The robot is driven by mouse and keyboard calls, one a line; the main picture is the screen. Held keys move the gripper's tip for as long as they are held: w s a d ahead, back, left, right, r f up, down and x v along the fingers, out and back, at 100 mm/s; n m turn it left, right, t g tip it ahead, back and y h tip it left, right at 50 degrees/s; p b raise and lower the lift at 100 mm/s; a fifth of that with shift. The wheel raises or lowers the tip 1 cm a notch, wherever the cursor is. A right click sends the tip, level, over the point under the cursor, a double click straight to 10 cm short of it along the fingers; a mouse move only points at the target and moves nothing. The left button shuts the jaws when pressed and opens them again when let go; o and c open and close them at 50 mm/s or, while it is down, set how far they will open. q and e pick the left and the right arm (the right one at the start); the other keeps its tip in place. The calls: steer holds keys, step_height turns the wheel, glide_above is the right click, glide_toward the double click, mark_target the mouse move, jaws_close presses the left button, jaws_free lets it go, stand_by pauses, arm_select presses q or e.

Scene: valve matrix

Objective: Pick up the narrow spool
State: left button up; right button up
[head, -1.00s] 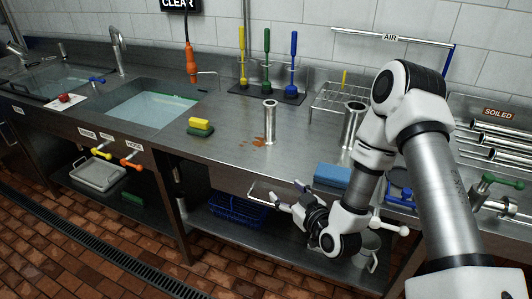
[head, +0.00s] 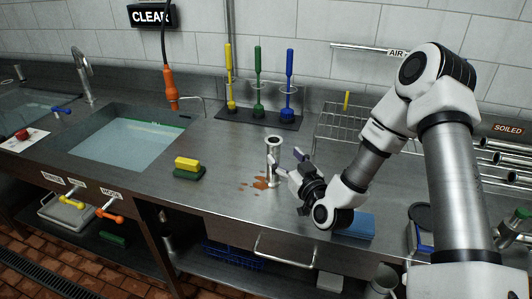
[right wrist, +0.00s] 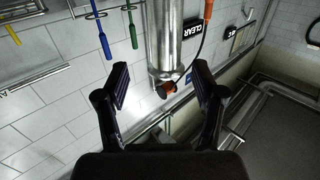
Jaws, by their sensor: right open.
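The narrow spool (head: 273,149) is a shiny metal tube with flanged ends. It stands upright on the steel counter, beside brown stains. My right gripper (head: 288,164) is open and empty, just right of the spool in the head view, with its fingers toward it. In the right wrist view, the spool (right wrist: 165,38) comes down from the top edge. Its flanged end lies ahead of and between the spread fingers of my right gripper (right wrist: 164,84). I cannot tell whether a finger touches it. My left gripper is not in view.
A yellow and green sponge (head: 187,168) lies left of the spool. A brush rack (head: 258,117) stands behind it. A blue block (head: 354,226) lies under my right arm. A wire rack (head: 345,122) is at the back right.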

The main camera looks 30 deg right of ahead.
mark_target(277, 149)
steer(key=shift+w+a+r+p, duration=0.1)
steer(key=shift+w+r+p, duration=0.3)
steer(key=shift+w, duration=0.35)
steer(key=w+p, duration=0.1)
steer(key=w, duration=0.3)
steer(key=shift+w, duration=0.2)
steer(key=shift+w+f, duration=0.15)
steer(key=shift+w, duration=0.05)
steer(key=shift+s, duration=0.2)
steer(key=shift+c, duration=0.6)
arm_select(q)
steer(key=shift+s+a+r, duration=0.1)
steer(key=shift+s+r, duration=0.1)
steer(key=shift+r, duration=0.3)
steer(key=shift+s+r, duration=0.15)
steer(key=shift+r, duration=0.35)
arm_select(e)
jaws_close()
